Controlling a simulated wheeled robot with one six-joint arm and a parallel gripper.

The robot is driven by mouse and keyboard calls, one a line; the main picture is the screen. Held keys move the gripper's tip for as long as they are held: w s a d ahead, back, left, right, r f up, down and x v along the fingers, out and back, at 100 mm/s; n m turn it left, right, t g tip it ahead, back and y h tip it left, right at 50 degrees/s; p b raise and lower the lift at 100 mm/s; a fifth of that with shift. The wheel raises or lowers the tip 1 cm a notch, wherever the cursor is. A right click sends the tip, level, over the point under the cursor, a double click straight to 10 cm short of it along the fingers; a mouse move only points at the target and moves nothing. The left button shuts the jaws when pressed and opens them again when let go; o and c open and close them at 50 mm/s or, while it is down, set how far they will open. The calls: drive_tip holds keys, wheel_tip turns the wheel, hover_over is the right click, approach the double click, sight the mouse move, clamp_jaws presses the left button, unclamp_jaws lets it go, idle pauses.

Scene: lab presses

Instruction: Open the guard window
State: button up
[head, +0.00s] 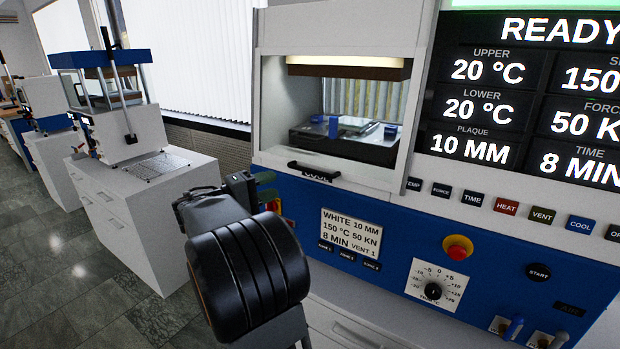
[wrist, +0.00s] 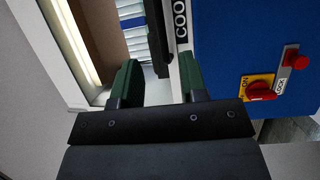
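The guard window (head: 352,100) is a clear pane in a pale frame on the front of the press, and it looks lowered. Its black bar handle (head: 313,171) is at the lower edge, just above a label reading COOL. My gripper (head: 265,185) is left of the handle in the head view, partly hidden by my own wrist. In the wrist view my gripper (wrist: 158,80) is open, with two green-padded fingers apart. The dark handle (wrist: 157,35) lies in line with the gap between them; I cannot tell whether any finger touches it.
The blue front panel (head: 390,240) carries a red emergency button (head: 458,247), a dial (head: 433,291) and small switches. In the wrist view, a red rotary switch (wrist: 260,90) sits right of the fingers. Another press on a white cabinet (head: 150,200) stands at the left.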

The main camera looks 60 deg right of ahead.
sight(308, 171)
drive_tip(key=p+x, duration=0.2)
drive_tip(key=x, duration=1)
drive_tip(key=shift+s+d, duration=0.15)
drive_tip(key=shift+d, duration=0.15)
drive_tip(key=shift+c, duration=0.5)
clamp_jaws()
